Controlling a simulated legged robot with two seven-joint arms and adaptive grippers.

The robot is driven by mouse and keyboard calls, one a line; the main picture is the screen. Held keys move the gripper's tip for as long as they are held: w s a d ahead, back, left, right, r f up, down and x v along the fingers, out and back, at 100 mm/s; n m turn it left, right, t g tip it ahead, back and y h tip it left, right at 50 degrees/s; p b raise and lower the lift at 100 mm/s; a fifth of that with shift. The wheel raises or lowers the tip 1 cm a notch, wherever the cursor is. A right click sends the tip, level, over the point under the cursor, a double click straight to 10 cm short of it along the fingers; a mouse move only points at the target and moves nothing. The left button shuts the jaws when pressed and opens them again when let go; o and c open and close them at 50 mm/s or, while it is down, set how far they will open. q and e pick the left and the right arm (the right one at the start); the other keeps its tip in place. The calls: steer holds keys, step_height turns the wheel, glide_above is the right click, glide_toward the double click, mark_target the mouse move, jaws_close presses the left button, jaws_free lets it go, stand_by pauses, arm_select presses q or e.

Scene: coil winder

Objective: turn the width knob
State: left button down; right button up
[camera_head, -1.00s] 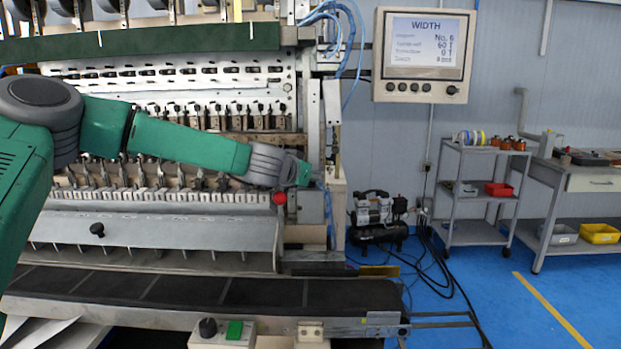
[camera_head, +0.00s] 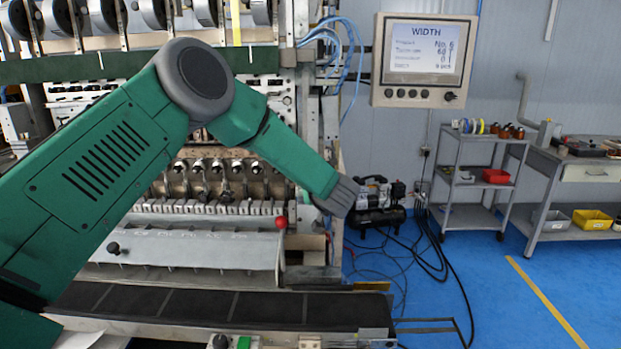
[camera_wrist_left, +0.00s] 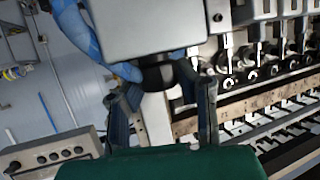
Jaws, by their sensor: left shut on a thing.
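In the left wrist view a round black knob (camera_wrist_left: 158,73) sticks out from under a grey box (camera_wrist_left: 150,25). The two dark fingers of my left gripper (camera_wrist_left: 160,92) stand on either side of it, and the gripper is shut on it. In the head view the grey wrist of my left arm is at the right end of the machine; the fingers and this knob are hidden there. A screen panel (camera_head: 423,60) on the wall reads WIDTH and has a row of buttons and a small dark knob (camera_head: 449,96). My right gripper is not in view.
The winding machine (camera_head: 190,245) fills the left, with a red-ball lever (camera_head: 281,223) near my arm. Blue hoses (camera_head: 325,35) hang above. A compressor (camera_head: 376,205), a grey cart (camera_head: 470,185) and a workbench (camera_head: 585,172) stand behind on open blue floor.

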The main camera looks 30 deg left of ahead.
arm_select(q)
steer(key=shift+s+d+f+n+g+y+p, duration=0.15)
steer(key=shift+f+n+g+y+p, duration=0.25)
steer(key=shift+n+g, duration=0.25)
steer(key=shift+d+f, duration=0.1)
steer(key=c, duration=1.3)
jaws_free()
steer(key=shift+o, duration=0.7)
steer(key=shift+d+r+n, duration=0.15)
steer(key=shift+r+n, duration=0.1)
steer(key=shift+r, duration=0.05)
